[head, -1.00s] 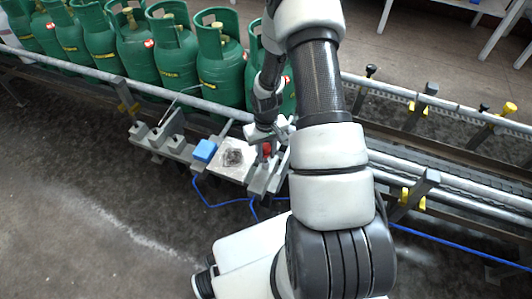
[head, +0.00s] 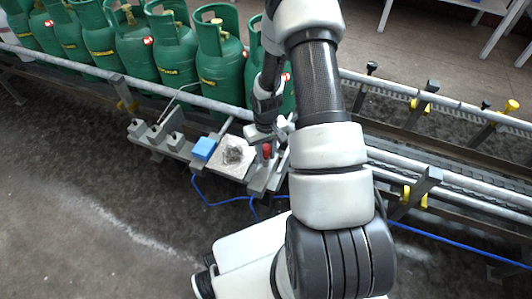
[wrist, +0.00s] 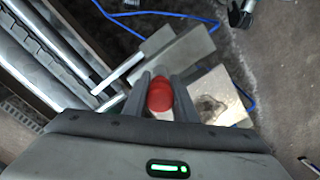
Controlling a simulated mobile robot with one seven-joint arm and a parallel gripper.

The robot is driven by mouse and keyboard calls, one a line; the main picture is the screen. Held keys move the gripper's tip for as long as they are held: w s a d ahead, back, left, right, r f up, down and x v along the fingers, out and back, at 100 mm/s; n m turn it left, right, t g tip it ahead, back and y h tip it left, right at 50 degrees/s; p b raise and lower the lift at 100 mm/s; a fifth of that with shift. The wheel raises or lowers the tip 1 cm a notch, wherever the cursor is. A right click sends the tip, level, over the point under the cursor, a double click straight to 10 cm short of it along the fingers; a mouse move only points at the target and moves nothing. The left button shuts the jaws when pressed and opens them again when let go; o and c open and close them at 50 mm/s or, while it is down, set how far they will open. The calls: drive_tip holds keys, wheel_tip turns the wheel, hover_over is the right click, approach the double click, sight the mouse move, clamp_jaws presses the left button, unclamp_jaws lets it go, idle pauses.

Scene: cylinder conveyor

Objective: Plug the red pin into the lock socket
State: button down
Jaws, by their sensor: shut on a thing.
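The red pin (head: 266,151) shows below my gripper (head: 270,138) in the head view. In the wrist view the red pin (wrist: 160,97) sits between the two grey fingers of my gripper (wrist: 161,82), which is shut on it. My gripper is above grey blocks (head: 262,177) at the right end of the side fixture; similar grey blocks (wrist: 192,50) lie just beyond the fingers in the wrist view. I cannot make out the lock socket opening, nor whether the pin's lower end is in anything. The pin's lower part is hidden.
A pale plate with a dark patch (head: 232,157) and a blue block (head: 204,149) are left of my gripper. Green gas cylinders (head: 174,60) line the conveyor behind, and its rail (head: 160,90) runs close by. A blue cable (head: 215,206) hangs in front. The left floor is clear.

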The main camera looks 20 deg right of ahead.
drive_tip(key=shift+f+b, duration=0.7)
drive_tip(key=shift+f, duration=0.5)
drive_tip(key=c, duration=1.4)
unclamp_jaws()
drive_tip(key=shift+o, duration=0.2)
drive_tip(key=shift+r, duration=0.1)
wheel_tip(320, 180, up, 17)
drive_tip(key=p, duration=0.5)
drive_tip(key=shift+r, duration=0.2)
drive_tip(key=shift+r, duration=0.1)
